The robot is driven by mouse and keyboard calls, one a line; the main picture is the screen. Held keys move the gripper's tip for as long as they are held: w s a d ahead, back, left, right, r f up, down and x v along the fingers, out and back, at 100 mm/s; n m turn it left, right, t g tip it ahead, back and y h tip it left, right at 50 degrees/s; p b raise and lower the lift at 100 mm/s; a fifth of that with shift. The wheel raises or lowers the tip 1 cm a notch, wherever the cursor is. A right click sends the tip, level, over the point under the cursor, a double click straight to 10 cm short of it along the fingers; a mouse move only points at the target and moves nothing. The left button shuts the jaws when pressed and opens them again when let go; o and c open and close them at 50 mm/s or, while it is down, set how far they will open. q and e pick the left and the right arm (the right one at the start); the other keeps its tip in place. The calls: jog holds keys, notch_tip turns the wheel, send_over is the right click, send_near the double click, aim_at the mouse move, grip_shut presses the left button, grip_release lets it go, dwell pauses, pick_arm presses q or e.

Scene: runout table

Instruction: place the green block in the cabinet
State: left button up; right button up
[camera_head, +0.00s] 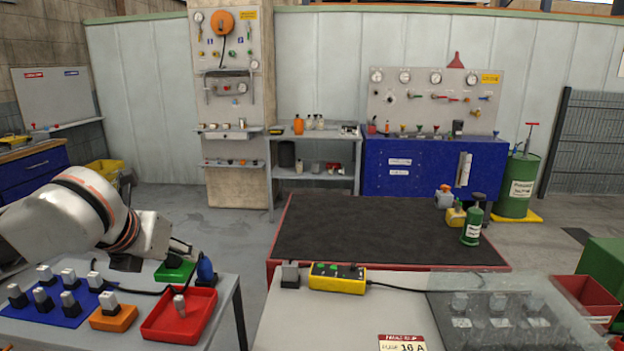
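A green block-like piece (175,272) lies near the back edge of the left table, partly hidden by my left gripper. My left gripper (190,258) is at or just above it. Its fingers are small and dark here, so I cannot tell whether they touch the piece or are open. A blue cabinet (430,182) stands against the back wall, with white labels and a pale handle on its front. Its front looks closed. My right gripper is out of view.
A black-topped table (370,232) stands before the cabinet, mostly clear, with bottles including a green one (472,226) at right.

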aim_at(186, 265)
pick_arm(q)
jog(key=shift+s+d+f, duration=0.1)
jog(key=shift+s+d, duration=0.85)
jog(key=shift+s, duration=0.2)
jog(key=shift+d, duration=0.1)
dwell(0.5)
jog(key=shift+w, duration=0.1)
